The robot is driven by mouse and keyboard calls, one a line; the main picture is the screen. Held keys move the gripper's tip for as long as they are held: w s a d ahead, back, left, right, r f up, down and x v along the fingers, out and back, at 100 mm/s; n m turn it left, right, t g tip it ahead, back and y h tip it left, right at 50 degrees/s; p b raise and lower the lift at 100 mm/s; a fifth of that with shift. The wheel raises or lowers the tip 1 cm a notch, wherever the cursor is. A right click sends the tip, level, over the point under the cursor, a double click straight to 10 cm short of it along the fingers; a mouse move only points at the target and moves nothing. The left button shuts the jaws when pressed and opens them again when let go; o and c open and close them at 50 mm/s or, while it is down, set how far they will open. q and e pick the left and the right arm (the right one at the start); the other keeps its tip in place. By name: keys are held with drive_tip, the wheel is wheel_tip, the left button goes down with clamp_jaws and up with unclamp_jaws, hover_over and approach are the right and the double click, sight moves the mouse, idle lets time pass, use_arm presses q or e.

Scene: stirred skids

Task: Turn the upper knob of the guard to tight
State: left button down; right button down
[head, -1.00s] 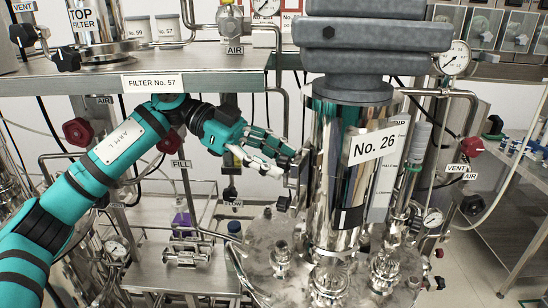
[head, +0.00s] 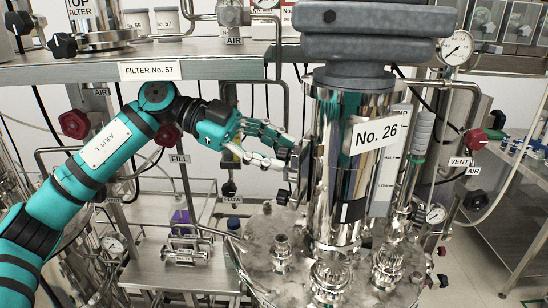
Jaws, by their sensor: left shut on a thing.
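The polished steel cylinder labelled No. 26 (head: 350,185), with the guard around it, stands upright right of centre in the head view. My left gripper (head: 286,153) reaches in from the left, its fingers at the cylinder's upper left side. It is shut on the upper knob, which the fingers hide almost wholly. A small dark knob (head: 283,197) shows lower on the same side, below the fingers and apart from them. The knob's turn position cannot be read. My right gripper is not in view.
A steel shelf (head: 205,70) with a FILTER No. 57 sign runs above my left arm. Grey stacked blocks (head: 375,35) top the cylinder. A steel vessel lid with fittings (head: 281,255) lies below. A pressure gauge (head: 457,47) and red valve knob (head: 474,139) stand to the right.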

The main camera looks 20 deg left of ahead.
use_arm(q)
drive_tip(key=shift+s+f+m+t+h+b, duration=0.1)
drive_tip(key=shift+m+t+h+b, duration=0.5)
drive_tip(key=shift+m+b, duration=1)
drive_tip(key=shift+f+m+t+h+b, duration=0.1)
drive_tip(key=shift+m+t+h+b, duration=0.5)
drive_tip(key=shift+m+b, duration=1)
drive_tip(key=shift+s+f+m+t+h+b, duration=0.1)
drive_tip(key=shift+m+t+h+b, duration=0.2)
drive_tip(key=shift+m+t+b, duration=0.95)
drive_tip(key=shift+r+m+g+b, duration=0.1)
drive_tip(key=shift+m+g+b, duration=0.2)
drive_tip(key=shift+b, duration=0.3)
drive_tip(key=c, duration=1.3)
unclamp_jaws()
drive_tip(key=shift+o, duration=0.2)
